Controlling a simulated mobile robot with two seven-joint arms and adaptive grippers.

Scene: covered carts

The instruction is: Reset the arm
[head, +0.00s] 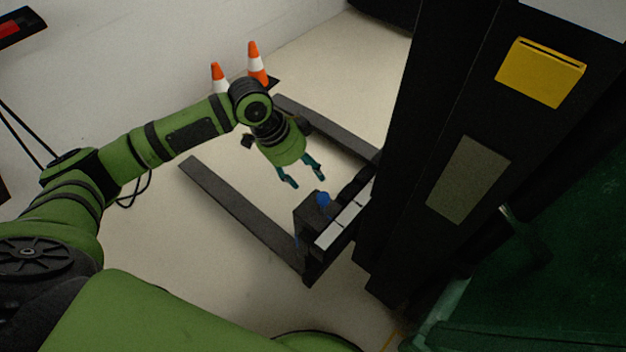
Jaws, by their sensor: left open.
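My left arm (165,140) is green with black joint bands. It reaches in from the left edge and bends down at the wrist near the middle of the head view. My left gripper (303,178) hangs at its end with two teal fingers spread apart. It is open and nothing shows between the fingers. It appears above the floor, over the area framed by dark bars. My right gripper does not show.
A tall black unit (440,120) with a yellow holder (541,72) stands at right. Orange-white cones (257,63) stand behind the arm. A dark green surface (570,230) is at right.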

